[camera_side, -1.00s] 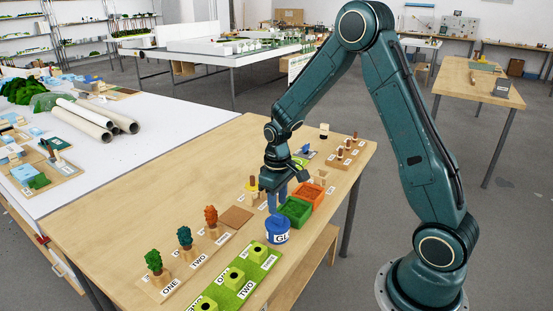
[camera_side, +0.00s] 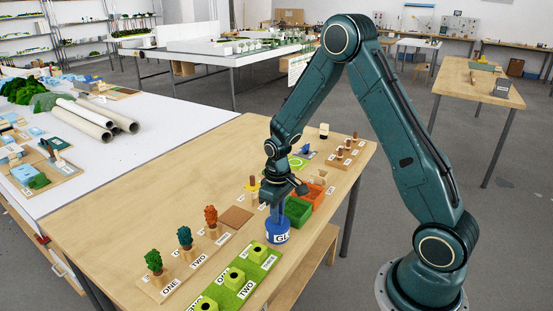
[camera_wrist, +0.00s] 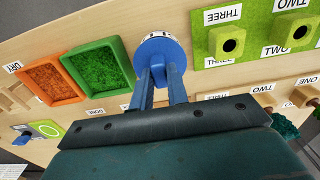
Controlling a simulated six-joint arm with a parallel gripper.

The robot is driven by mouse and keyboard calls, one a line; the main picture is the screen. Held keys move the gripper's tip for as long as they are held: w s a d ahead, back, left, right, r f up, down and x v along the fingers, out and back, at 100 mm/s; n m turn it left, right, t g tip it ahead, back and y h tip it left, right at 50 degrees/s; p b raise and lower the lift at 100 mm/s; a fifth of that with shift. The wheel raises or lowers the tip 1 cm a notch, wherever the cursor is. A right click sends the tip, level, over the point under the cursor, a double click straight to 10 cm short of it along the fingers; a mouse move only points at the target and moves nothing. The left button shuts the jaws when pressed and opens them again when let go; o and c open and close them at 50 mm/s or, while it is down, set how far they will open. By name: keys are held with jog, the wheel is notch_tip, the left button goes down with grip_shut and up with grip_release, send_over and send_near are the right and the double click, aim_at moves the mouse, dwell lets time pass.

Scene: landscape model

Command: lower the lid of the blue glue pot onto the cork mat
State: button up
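The blue glue pot (camera_side: 277,235), with a white label, stands upright on the wooden table. In the wrist view its round blue top (camera_wrist: 158,46) lies just beyond my fingers. The lid appears to be on the pot; its knob is hard to make out. My gripper (camera_side: 277,214) is directly above the pot, its blue fingers pointing down at the lid.
A green tray (camera_side: 297,211) and an orange tray (camera_side: 312,193) stand close behind the pot. A green board (camera_side: 240,280) with several yellow-green blocks is in front. A wooden strip (camera_side: 188,262) with model trees lies to the left, near the mat.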

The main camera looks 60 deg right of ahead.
jog(key=shift+c, duration=0.5)
jog(key=shift+r, duration=0.15)
jog(key=shift+r, duration=2.6)
jog(key=shift+w, duration=0.1)
jog(key=w+f, duration=0.4)
jog(key=w, duration=1.1)
jog(key=shift+w, duration=0.4)
jog(key=shift+f, duration=0.3)
jog(key=shift+f, duration=2.6)
